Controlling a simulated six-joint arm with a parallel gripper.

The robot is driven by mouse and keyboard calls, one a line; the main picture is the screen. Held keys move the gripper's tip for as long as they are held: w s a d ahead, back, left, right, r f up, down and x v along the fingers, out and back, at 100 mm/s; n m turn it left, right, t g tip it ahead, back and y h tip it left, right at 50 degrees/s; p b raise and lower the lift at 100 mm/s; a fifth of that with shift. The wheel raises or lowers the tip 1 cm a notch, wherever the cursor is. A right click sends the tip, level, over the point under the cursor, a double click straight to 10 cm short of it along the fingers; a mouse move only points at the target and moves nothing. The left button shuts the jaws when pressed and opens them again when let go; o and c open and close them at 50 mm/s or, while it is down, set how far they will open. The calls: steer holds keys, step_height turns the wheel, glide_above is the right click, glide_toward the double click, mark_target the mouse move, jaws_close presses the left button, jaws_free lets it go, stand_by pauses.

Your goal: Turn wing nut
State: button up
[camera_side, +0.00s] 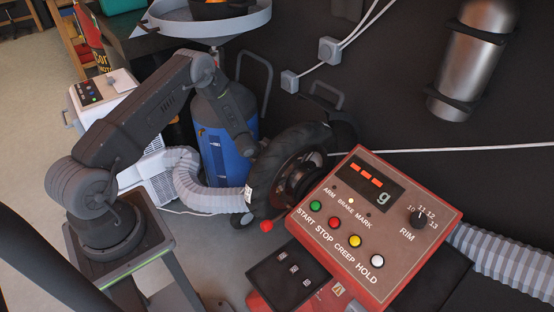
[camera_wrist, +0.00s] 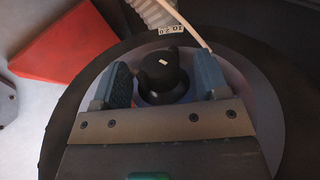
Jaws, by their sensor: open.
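In the wrist view a dark, rounded knob-like part with a small white mark, seemingly the wing nut (camera_wrist: 162,72), sits at the middle of a grey disc inside a black tyre (camera_wrist: 58,120). My gripper (camera_wrist: 160,80) is open, with one blue-grey finger on each side of the nut and a visible gap to each. In the side view the wheel (camera_side: 262,172) stands upright behind the red control box. My gripper (camera_side: 246,146) is at the wheel's left side, its fingers not clearly visible. The nut is hidden there.
The red balancer box (camera_side: 380,215) with its buttons and dial stands right of the wheel. A blue cylinder (camera_side: 222,140) and a grey ribbed hose (camera_side: 205,190) are close by on the left. A round tray (camera_side: 205,22) is above. In the wrist view a red panel (camera_wrist: 70,45) lies left.

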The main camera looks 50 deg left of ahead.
steer(key=shift+w+f, duration=0.1)
steer(key=shift+f, duration=0.05)
steer(key=c, duration=0.9)
steer(key=shift+c, duration=0.2)
